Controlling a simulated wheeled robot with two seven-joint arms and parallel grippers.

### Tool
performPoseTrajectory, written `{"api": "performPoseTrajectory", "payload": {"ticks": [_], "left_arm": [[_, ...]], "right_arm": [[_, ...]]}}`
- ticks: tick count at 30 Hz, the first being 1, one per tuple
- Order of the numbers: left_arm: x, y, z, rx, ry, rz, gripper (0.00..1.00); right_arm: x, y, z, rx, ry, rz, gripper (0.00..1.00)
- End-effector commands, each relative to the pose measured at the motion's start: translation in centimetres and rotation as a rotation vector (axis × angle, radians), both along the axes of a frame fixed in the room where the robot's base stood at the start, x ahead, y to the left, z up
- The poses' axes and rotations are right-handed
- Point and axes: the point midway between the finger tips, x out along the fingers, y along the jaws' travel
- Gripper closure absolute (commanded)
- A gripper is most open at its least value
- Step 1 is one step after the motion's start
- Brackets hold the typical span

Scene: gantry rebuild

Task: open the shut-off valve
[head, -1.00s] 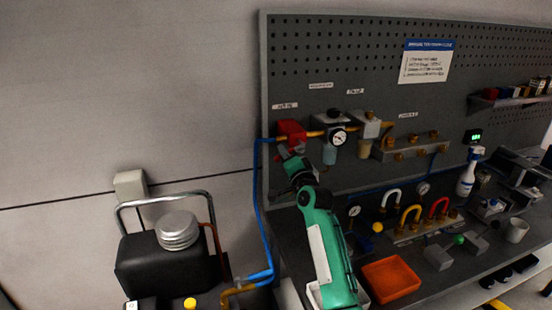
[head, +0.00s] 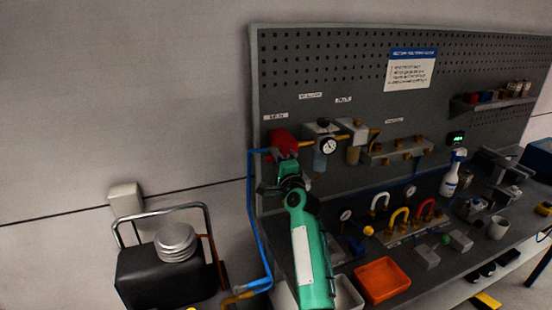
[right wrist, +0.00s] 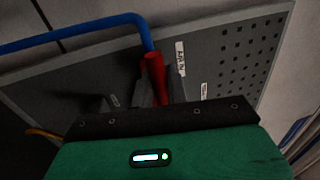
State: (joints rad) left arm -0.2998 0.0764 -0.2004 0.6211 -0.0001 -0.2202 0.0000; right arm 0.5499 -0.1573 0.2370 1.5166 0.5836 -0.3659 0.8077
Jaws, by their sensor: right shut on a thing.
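The shut-off valve has a red handle (head: 282,139) at the left end of the pipe row on the pegboard, where the blue hose meets it. My right gripper (head: 287,162) is at the valve, below and in front of the red part. In the right wrist view, the red handle (right wrist: 156,76) stands between the two dark fingers (right wrist: 160,90), and the gripper is shut on it. The gripper hides part of the valve body, so the exact handle angle is hard to tell. My left gripper is not in view.
Right of the valve are a gauge (head: 328,146), filter bowls and a brass-fitted manifold (head: 395,150). The blue hose (head: 254,215) runs down beside my right arm to the black compressor (head: 160,272). An orange tray (head: 381,280) lies on the bench below.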

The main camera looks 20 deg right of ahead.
Motion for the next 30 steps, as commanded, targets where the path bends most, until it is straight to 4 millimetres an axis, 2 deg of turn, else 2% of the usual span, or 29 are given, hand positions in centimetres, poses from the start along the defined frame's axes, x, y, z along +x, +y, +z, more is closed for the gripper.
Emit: {"api": "performPoseTrajectory", "payload": {"ticks": [7,8,10,22,26,30], "left_arm": [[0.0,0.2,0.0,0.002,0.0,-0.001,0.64],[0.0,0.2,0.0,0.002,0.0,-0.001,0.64],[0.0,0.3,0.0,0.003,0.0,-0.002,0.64],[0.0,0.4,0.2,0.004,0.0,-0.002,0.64],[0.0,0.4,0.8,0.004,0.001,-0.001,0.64],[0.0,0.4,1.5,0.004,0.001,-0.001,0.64]], "right_arm": [[0.0,0.0,0.3,0.005,-0.006,-0.001,1.0],[0.0,0.0,0.3,0.004,-0.006,0.0,0.81],[0.0,0.0,0.3,0.004,-0.005,0.0,0.67],[-0.5,0.0,0.1,0.001,-0.003,-0.001,0.66],[-1.9,-0.1,-0.1,0.0,-0.002,-0.001,0.66],[-4.2,-0.1,-0.6,0.001,-0.001,-0.001,0.66]]}}
